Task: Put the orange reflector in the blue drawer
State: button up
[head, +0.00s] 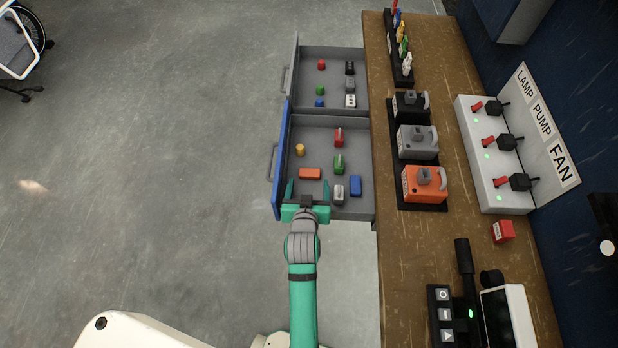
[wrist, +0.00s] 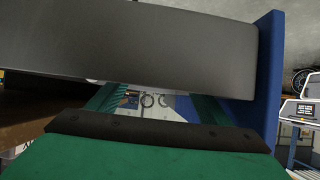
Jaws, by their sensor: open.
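The blue drawer (head: 278,165) is pulled out from the bench, with its blue front on the left. A flat orange rectangular piece (head: 310,173), which looks like the orange reflector, lies inside it near the blue front. My gripper (head: 307,188) is open at the drawer's near side, its green fingers pointing toward the orange piece with nothing seen between them. In the wrist view, a grey drawer panel (wrist: 130,50) and the blue front (wrist: 268,80) fill much of the picture. The fingertips (wrist: 155,98) are partly hidden there, and contact cannot be told.
The blue drawer also holds a yellow cylinder (head: 300,150), red (head: 339,138), green (head: 339,163), grey (head: 339,193) and blue (head: 355,186) pieces. A second open drawer (head: 333,52) lies beyond it.

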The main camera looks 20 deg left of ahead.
jog(key=v, duration=0.6)
jog(key=shift+s+d, duration=0.1)
dwell(0.5)
